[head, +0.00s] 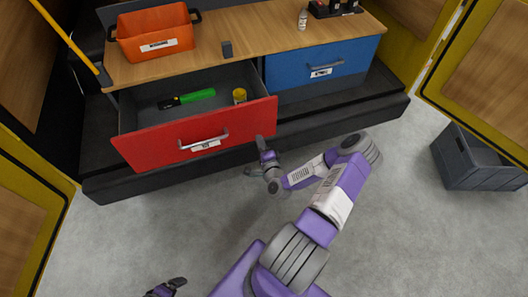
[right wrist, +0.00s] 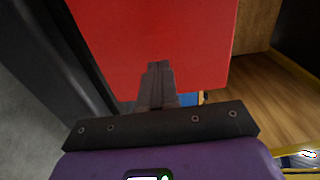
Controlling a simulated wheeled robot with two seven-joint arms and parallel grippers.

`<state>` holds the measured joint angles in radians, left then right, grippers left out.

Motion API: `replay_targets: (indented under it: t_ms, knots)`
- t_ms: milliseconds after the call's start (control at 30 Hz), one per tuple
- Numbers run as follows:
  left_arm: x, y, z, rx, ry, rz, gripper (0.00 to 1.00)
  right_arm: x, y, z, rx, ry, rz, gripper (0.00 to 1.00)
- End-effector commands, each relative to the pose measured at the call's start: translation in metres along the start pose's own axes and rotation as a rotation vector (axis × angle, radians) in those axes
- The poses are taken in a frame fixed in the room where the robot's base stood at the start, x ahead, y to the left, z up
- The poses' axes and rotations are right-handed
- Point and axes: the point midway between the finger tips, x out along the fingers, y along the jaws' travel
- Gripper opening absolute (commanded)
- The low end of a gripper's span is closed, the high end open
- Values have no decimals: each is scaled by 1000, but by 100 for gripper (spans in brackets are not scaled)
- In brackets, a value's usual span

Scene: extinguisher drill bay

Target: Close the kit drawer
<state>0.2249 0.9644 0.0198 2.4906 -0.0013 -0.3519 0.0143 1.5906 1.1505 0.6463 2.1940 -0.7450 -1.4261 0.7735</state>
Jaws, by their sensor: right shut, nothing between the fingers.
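The kit drawer (head: 200,139) has a red front with a grey bar handle (head: 204,140) and a white label. It stands pulled out from under the wooden worktop, with its dark inside showing. A green and black tool (head: 190,98) and a small yellow-topped container (head: 239,95) lie inside. My right gripper (head: 262,143) is shut and empty, just in front of the red front's right end. In the right wrist view its fingertips (right wrist: 159,66) overlap the red panel (right wrist: 150,35); I cannot tell whether they touch. My left gripper (head: 172,286) shows partly at the bottom edge; its fingers are unclear.
A blue drawer (head: 320,65) right of the red one is shut. An orange bin (head: 155,34), a small bottle (head: 303,19) and a dark rack (head: 334,8) stand on the worktop (head: 250,30). A grey crate (head: 480,160) sits on the floor at right. Floor in front is clear.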

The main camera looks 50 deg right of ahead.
Motion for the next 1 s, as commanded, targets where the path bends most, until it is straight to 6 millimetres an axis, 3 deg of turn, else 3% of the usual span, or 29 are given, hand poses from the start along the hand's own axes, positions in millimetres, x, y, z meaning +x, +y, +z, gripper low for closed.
replay_targets:
  t_ms: [100,333,1000]
  knots:
    - [4,-1,0,0,0,0,94,25,0,0,-1,1,-3,0]
    - [8,-3,0,0,0,0,94,54,1,0,-1,-1,-1,0]
    - [9,-3,0,0,0,0,94,61,0,-5,-2,2,1,0]
